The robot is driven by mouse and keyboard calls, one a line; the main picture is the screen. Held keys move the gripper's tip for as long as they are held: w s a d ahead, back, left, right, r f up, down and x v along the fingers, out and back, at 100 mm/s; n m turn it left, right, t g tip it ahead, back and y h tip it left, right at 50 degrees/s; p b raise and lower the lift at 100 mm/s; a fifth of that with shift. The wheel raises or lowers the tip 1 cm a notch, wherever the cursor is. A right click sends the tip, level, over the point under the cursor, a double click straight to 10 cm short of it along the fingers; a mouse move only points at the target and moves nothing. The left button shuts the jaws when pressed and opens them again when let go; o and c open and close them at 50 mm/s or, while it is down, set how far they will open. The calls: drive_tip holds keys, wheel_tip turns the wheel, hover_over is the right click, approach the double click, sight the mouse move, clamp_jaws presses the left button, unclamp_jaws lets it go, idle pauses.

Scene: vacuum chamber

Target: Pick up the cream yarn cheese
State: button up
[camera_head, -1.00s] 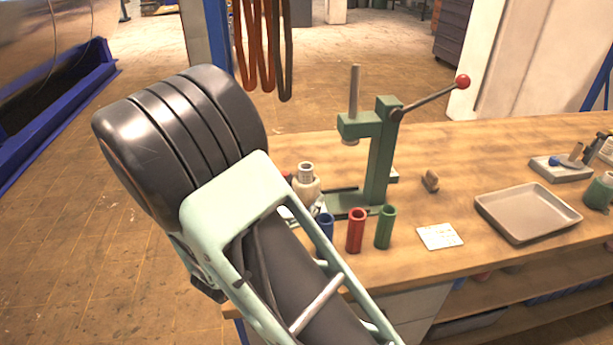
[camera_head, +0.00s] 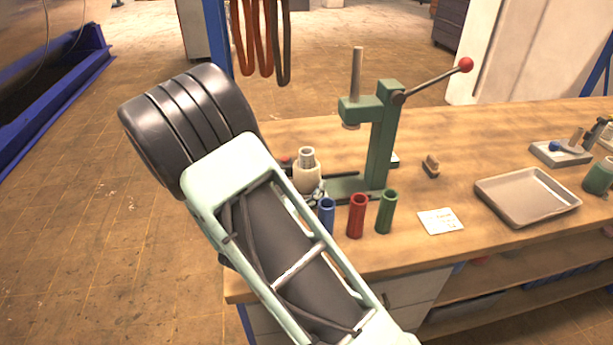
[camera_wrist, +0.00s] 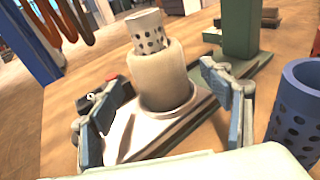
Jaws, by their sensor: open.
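The cream yarn cheese (camera_head: 306,177) stands upright on the bench beside the green press, with a perforated pale tube sticking out of its top. In the wrist view the cream yarn cheese (camera_wrist: 163,78) stands on a pale flat base, ahead of and between my fingers. My gripper (camera_wrist: 165,112) is open and empty, one finger to each side of the cheese. In the head view my arm hides part of the bench to the left of the cheese.
A green press (camera_head: 383,140) with a red-knobbed lever stands just behind the cheese. Blue (camera_head: 326,216), red (camera_head: 356,216) and green (camera_head: 386,212) tubes stand in front. A white card (camera_head: 440,221) and a tray (camera_head: 527,196) lie to the right. Cords (camera_head: 262,40) hang behind.

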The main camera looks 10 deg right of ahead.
drive_tip(key=x, duration=0.4)
drive_tip(key=shift+w+d, duration=0.15)
drive_tip(key=shift+w, duration=0.1)
drive_tip(key=shift+r, duration=0.1)
drive_tip(key=c, duration=1.4)
